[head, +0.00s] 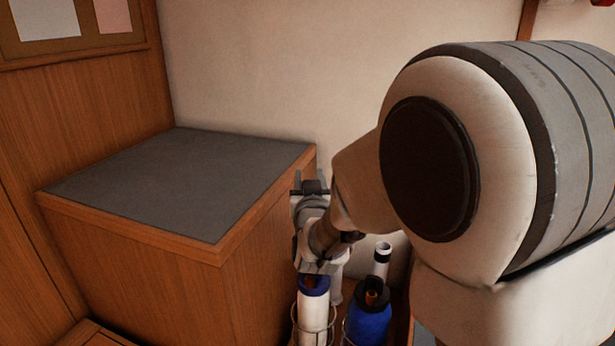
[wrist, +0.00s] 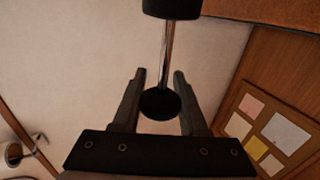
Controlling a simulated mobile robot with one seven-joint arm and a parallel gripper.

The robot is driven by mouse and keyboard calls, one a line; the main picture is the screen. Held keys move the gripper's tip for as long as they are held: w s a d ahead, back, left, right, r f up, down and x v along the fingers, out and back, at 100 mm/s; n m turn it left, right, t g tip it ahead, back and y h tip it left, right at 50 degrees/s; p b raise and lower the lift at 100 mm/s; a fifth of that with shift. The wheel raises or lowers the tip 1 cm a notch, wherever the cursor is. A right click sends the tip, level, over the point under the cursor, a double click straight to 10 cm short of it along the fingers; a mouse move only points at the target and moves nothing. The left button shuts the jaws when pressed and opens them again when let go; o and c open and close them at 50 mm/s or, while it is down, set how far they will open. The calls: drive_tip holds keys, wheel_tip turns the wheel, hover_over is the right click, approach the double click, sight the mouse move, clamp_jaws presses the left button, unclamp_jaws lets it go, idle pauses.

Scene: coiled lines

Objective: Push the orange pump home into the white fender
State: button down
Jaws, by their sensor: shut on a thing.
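The white fender (head: 313,310), with a blue end, stands upright in a wire ring low in the middle of the head view. A little of the orange pump (head: 310,283) shows at the fender's top; my arm hides the part above. In the head view my gripper (head: 311,187) is above the fender, beside the cabinet. A bright metal rod (wrist: 166,50) runs from the knob to a black part. How deep the pump sits is hidden.
A blue fender (head: 369,322) with a black collar and an orange piece stands close right. A white tube (head: 382,258) with a black rim rises behind it. A wooden cabinet (head: 140,275) with a bare grey top (head: 180,180) stands left. A plain wall (head: 270,80) is behind.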

drive_tip(key=shift+f+b, duration=0.75)
drive_tip(key=shift+f, duration=0.35)
idle(0.4)
drive_tip(key=shift+c, duration=1.8)
unclamp_jaws()
drive_tip(key=shift+s, duration=0.15)
